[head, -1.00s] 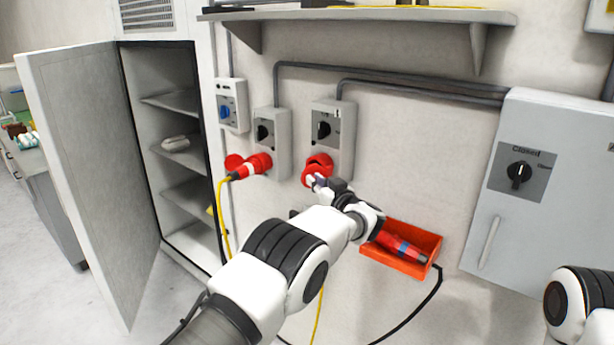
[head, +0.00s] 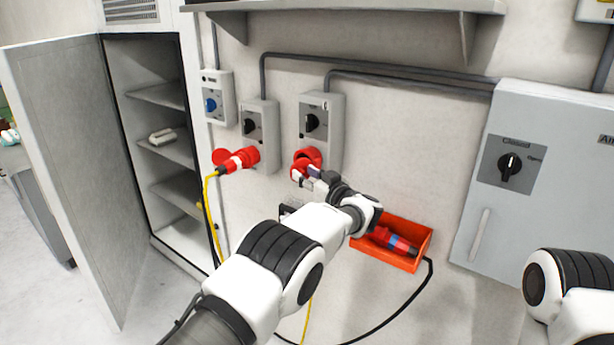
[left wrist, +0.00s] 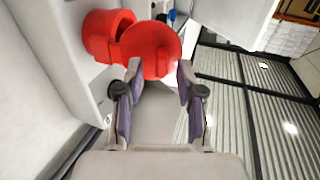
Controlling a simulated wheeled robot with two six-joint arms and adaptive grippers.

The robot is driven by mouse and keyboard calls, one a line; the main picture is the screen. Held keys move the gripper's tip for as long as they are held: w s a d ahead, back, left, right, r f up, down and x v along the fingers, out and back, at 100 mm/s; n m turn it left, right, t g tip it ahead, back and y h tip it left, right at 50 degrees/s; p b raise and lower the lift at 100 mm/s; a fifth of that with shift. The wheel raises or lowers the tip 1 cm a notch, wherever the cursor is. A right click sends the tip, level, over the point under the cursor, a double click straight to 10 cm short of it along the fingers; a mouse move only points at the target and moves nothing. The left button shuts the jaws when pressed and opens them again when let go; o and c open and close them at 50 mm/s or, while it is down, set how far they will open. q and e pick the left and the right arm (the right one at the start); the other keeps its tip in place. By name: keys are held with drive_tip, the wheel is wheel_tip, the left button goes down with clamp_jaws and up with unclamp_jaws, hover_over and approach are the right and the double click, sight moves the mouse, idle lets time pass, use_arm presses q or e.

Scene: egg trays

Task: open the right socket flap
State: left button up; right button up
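The right socket (head: 306,157) is red and sits under the right grey switch box (head: 322,125) on the wall. In the left wrist view the socket body (left wrist: 100,35) is at upper left. Its round red flap (left wrist: 151,45) shows beside it, at an angle to the body. My left gripper (head: 304,176) is at the lower edge of this socket. In the left wrist view my left gripper (left wrist: 158,68) has its fingers apart, with the flap's lower edge just beyond and between the tips. I cannot tell if they touch. My right gripper is out of view.
The left socket holds a red plug (head: 238,160) with a yellow cable. An orange bin (head: 409,262) with a red-and-blue plug (head: 392,240) is below right. A grey cabinet (head: 540,180) is at right, an open locker door (head: 70,180) at left, and a shelf (head: 350,6) above.

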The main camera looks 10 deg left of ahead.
use_arm(q)
drive_tip(key=shift+r, duration=0.1)
wheel_tip(320, 180, up, 10)
drive_tip(key=shift+c, duration=0.3)
